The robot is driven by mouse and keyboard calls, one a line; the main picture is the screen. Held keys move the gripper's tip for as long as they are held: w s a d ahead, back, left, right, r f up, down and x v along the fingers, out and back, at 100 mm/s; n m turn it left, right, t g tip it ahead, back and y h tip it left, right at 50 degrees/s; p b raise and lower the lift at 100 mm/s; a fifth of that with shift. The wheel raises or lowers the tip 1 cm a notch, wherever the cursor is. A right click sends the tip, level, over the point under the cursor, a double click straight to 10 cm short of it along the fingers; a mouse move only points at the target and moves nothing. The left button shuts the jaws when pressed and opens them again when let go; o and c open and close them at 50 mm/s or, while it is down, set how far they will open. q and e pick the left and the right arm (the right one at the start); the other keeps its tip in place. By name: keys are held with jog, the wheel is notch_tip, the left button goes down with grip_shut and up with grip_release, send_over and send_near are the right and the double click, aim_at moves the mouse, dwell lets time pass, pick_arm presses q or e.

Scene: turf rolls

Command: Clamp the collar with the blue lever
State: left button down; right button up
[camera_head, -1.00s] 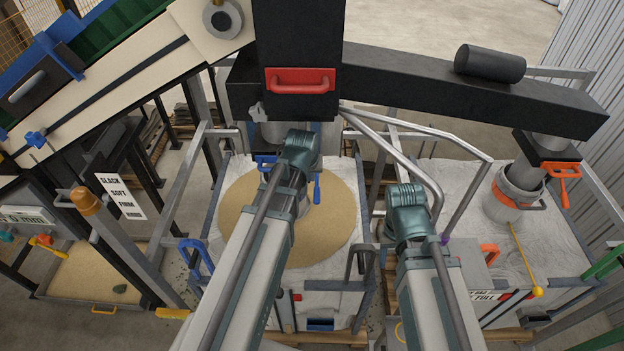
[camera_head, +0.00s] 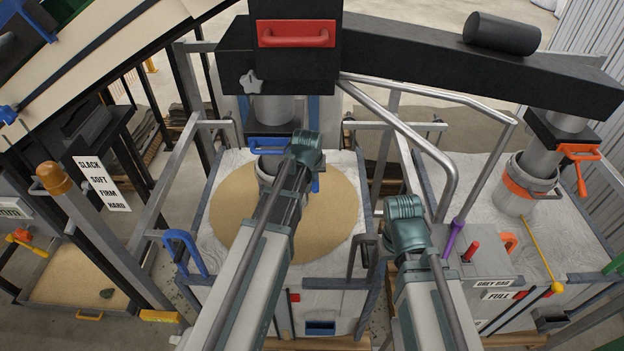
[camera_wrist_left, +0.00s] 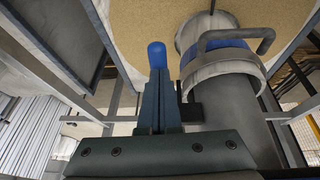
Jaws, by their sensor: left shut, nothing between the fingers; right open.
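The blue lever (camera_head: 316,185) shows just right of my left wrist in the head view, mostly hidden by it. In the left wrist view its rounded blue end (camera_wrist_left: 157,54) sticks out just past my left fingertips (camera_wrist_left: 158,82). My left gripper is shut and empty; contact with the lever cannot be told. The grey collar (camera_head: 265,172) surrounds the spout over the sand-filled bag. The collar also shows in the left wrist view (camera_wrist_left: 222,68), with a blue band and a bent metal bar, right of my fingers. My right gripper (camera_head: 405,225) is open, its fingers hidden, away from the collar.
A second spout at right has an orange collar (camera_head: 528,188) and orange lever (camera_head: 580,180). Metal rails (camera_head: 440,170) stand between the stations. A grey control box (camera_head: 480,270) with a purple handle (camera_head: 453,238) is near my right arm. A blue handle (camera_head: 185,250) stands left of the bag.

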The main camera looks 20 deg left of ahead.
aim_at(314, 184)
pick_arm(q)
jog(key=shift+f, duration=0.1)
jog(key=f+t+b, duration=0.1)
jog(key=f+b, duration=0.1)
jog(key=b, duration=0.1)
jog(key=shift+s, duration=0.2)
jog(key=shift+w+f+b, duration=0.25)
jog(key=shift+f+b, duration=0.35)
jog(key=shift+b, duration=0.05)
jog(key=shift+r, duration=0.25)
jog(key=shift+s+r+p, duration=0.15)
jog(key=shift+r+p, duration=0.05)
jog(key=shift+p, duration=0.2)
jog(key=s+p+v, duration=0.1)
jog(key=p+v, duration=0.9)
jog(key=v, duration=0.3)
jog(key=shift+s+f+p, duration=0.25)
jog(key=shift+f+p, duration=0.1)
